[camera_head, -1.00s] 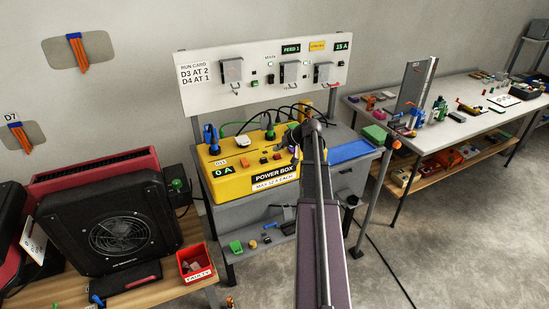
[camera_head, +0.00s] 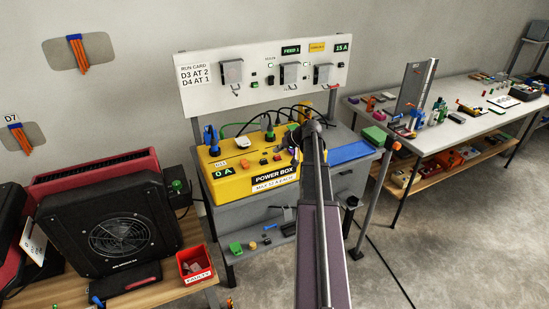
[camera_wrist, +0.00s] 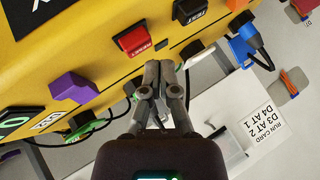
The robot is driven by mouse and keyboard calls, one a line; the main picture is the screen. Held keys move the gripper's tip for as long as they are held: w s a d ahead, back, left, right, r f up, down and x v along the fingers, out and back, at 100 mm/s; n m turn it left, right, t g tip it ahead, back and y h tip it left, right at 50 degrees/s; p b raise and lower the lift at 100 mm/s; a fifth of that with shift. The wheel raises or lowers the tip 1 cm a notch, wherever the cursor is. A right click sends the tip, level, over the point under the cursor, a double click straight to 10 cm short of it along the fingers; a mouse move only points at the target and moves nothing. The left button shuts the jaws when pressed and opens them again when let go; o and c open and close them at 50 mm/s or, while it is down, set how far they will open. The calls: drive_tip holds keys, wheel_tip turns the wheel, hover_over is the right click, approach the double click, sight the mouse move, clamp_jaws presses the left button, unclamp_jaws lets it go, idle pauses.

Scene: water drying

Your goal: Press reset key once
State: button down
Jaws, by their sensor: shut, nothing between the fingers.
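The yellow power box (camera_head: 225,185) stands on the grey bench, and its front panel fills the upper left of the wrist view (camera_wrist: 85,70). The red key marked RESET (camera_wrist: 132,38) is on that panel. A black key marked TEST (camera_wrist: 188,10) sits to its right in the wrist view. My gripper (camera_wrist: 160,68) is shut and empty, its fingertips close to the panel edge, just below and right of the red key in the picture. It appears apart from the key; whether it touches the box, I cannot tell. In the head view my arm hides the gripper.
A blue plug (camera_wrist: 240,50) and cables are close by. The run card board (camera_head: 205,100) rises behind the box. A black fan (camera_head: 120,235) stands left.

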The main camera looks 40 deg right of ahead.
sight(278, 157)
drive_tip(key=shift+f, duration=0.2)
drive_tip(key=shift+s+f+b, duration=0.1)
drive_tip(key=shift+f+b, duration=0.15)
drive_tip(key=shift+b, duration=0.2)
drive_tip(key=shift+f+b, duration=0.35)
drive_tip(key=shift+b, duration=0.05)
idle(0.9)
drive_tip(key=shift+r, duration=0.15)
drive_tip(key=shift+r+p, duration=0.7)
drive_tip(key=shift+p, duration=0.15)
wheel_tip(278, 157, up, 5)
drive_tip(key=p, duration=0.5)
idle(0.4)
drive_tip(key=shift+s, duration=0.1)
idle(0.7)
